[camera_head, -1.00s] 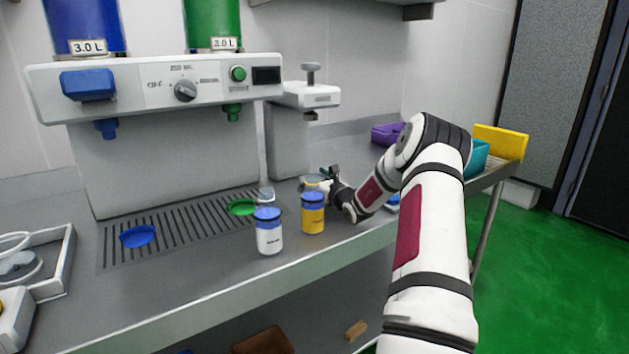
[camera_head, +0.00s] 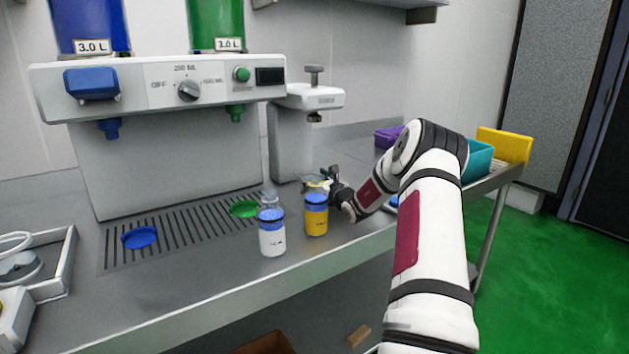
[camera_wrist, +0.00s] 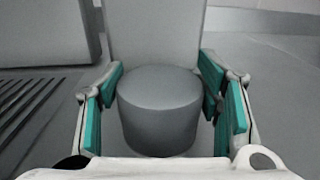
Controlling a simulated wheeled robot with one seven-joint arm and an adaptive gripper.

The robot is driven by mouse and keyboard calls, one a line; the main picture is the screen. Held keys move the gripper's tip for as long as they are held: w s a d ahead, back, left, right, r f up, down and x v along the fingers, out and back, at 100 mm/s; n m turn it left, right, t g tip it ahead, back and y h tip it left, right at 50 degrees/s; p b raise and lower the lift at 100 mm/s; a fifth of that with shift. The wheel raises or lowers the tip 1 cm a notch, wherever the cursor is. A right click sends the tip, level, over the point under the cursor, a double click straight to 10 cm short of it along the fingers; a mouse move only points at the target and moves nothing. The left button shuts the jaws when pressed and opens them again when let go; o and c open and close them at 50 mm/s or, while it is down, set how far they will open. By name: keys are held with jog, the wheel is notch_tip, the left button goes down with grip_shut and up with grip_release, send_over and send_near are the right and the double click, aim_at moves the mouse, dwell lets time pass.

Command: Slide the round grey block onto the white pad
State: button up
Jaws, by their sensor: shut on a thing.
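The round grey block (camera_wrist: 160,112) stands upright, filling the middle of the wrist view. My gripper (camera_wrist: 162,82) has its teal finger pads on both sides of it and is shut on it. In the head view my gripper (camera_head: 324,183) is low over the counter, behind the yellow jar and in front of the press stand. The block cannot be made out clearly there. I cannot pick out the white pad in either view.
A grey press stand (camera_head: 292,140) rises just behind my gripper. A yellow jar (camera_head: 316,218) and a white jar (camera_head: 271,236) with blue lids stand near the front edge. A slotted drain (camera_head: 185,235) lies left, with a blue disc (camera_head: 139,237) and green disc (camera_head: 244,208).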

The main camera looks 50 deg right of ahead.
dwell(0.3)
jog(key=o, duration=1.4)
jog(key=v, duration=1.1)
jog(key=shift+s+a, duration=0.1)
jog(key=shift+s, duration=0.2)
jog(key=shift+p+v, duration=0.7)
jog(key=shift+v, duration=3)
